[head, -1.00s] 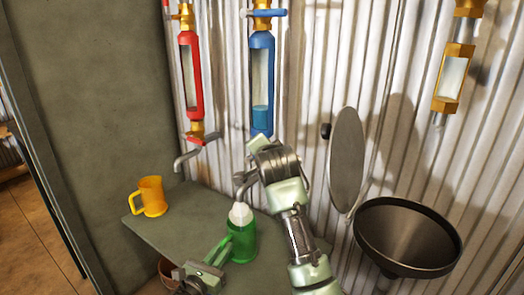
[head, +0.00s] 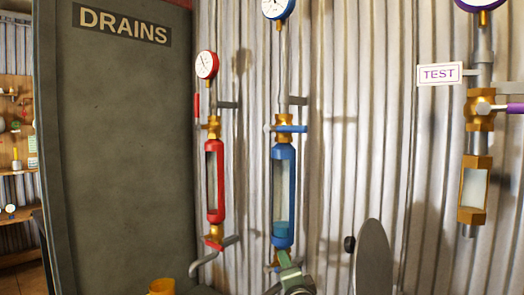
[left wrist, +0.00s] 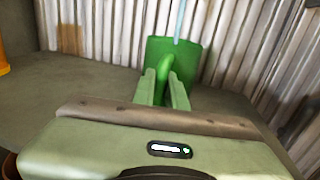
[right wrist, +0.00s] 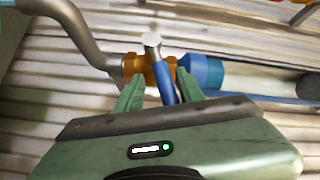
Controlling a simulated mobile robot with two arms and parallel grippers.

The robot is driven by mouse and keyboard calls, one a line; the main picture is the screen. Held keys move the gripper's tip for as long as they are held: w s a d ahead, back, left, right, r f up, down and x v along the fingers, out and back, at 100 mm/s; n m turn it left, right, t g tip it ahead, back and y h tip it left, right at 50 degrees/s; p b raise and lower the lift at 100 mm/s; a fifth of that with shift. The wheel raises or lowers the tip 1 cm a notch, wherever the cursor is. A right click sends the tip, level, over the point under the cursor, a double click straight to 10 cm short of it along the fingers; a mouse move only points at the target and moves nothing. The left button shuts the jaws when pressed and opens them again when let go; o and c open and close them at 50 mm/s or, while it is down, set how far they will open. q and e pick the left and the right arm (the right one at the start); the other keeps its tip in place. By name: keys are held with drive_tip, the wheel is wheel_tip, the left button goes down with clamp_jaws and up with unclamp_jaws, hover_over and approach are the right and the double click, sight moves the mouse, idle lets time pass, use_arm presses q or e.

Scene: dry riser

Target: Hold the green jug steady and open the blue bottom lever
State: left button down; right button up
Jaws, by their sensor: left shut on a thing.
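The green jug (left wrist: 188,52) stands upright on the grey shelf in the left wrist view. My left gripper (left wrist: 165,80) is shut on its handle. A thin pale blue streak, like a water stream, comes down into the jug's top. The blue bottom lever (right wrist: 166,88) lies across the pipe beside a brass valve (right wrist: 152,70) in the right wrist view. My right gripper (right wrist: 158,84) has its fingers apart, one on each side of the lever. In the head view the right gripper (head: 288,262) covers most of this valve, below the blue sight tube (head: 283,185). The jug is out of the head view.
The blue top lever (head: 290,128) sits crosswise above the tube. A red riser (head: 214,180) with a spout stands left, and a brass test riser (head: 474,190) right. A round dark lid (head: 374,262) and a yellow mug (head: 161,287) are at the bottom.

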drive_tip(key=s+f+m+t, duration=0.2)
drive_tip(key=s, duration=1)
drive_tip(key=s+a+r+n+t+y, duration=0.1)
drive_tip(key=a+r+n+y, duration=0.1)
drive_tip(key=r, duration=0.9)
drive_tip(key=s+a+r+n+t+y, duration=0.1)
drive_tip(key=a+r+n+y, duration=0.2)
drive_tip(key=r, duration=0.9)
drive_tip(key=s+a+r+n+t+y, duration=0.1)
drive_tip(key=a+r+n+y, duration=0.1)
drive_tip(key=r, duration=0.9)
drive_tip(key=shift+a+r+n+y, duration=0.2)
drive_tip(key=shift+n+y, duration=0.1)
drive_tip(key=shift+y, duration=0.3)
